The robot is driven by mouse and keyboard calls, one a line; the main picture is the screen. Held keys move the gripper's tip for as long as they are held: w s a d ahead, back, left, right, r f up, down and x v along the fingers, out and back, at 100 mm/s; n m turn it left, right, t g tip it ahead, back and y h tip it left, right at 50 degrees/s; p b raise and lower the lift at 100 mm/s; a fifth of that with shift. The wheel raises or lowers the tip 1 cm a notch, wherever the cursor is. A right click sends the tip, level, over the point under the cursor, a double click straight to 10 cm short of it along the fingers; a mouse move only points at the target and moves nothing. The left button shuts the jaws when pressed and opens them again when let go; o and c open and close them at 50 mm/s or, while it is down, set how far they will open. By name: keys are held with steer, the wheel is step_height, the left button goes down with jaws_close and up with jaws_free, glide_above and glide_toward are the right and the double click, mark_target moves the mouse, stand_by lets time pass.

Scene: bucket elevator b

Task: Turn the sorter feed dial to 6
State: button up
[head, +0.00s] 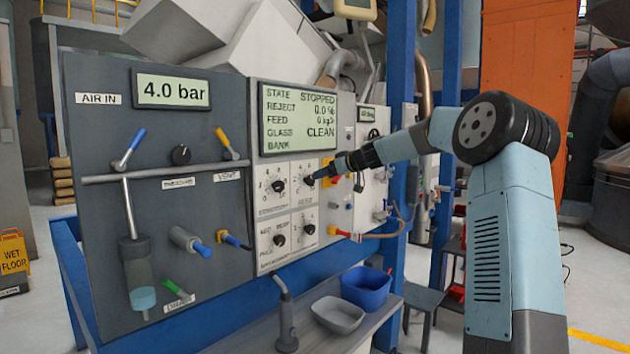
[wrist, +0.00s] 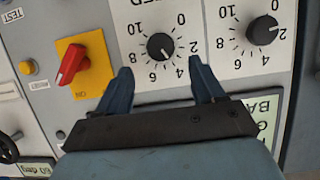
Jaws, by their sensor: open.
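The dial between my fingers, a black knob (wrist: 160,46) on a white plate with a 0 to 10 scale, appears upside down in the wrist view. A label at the top edge is cut off and ends in "EED". Its white mark appears to point near 4. In the head view this dial (head: 308,181) is the upper right of several dials on the grey panel. My gripper (head: 317,176) is in front of it, partly hiding its right side. In the wrist view my gripper (wrist: 161,76) is open, one finger on each side of the scale's lower part; contact cannot be told.
A similar dial (wrist: 262,30) sits close on the right in the wrist view. A red switch (wrist: 72,65) on a yellow plate is close on the left. Below the panel, a shelf bears a grey bowl (head: 338,314) and a blue bin (head: 366,287). The display (head: 300,117) reads FEED 0.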

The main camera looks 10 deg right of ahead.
mark_target(312, 179)
steer(key=shift+x, duration=3.5)
steer(key=shift+r, duration=0.1)
steer(key=c, duration=0.9)
steer(key=shift+d, duration=0.25)
steer(key=shift+c, duration=0.6)
steer(key=shift+a, duration=0.15)
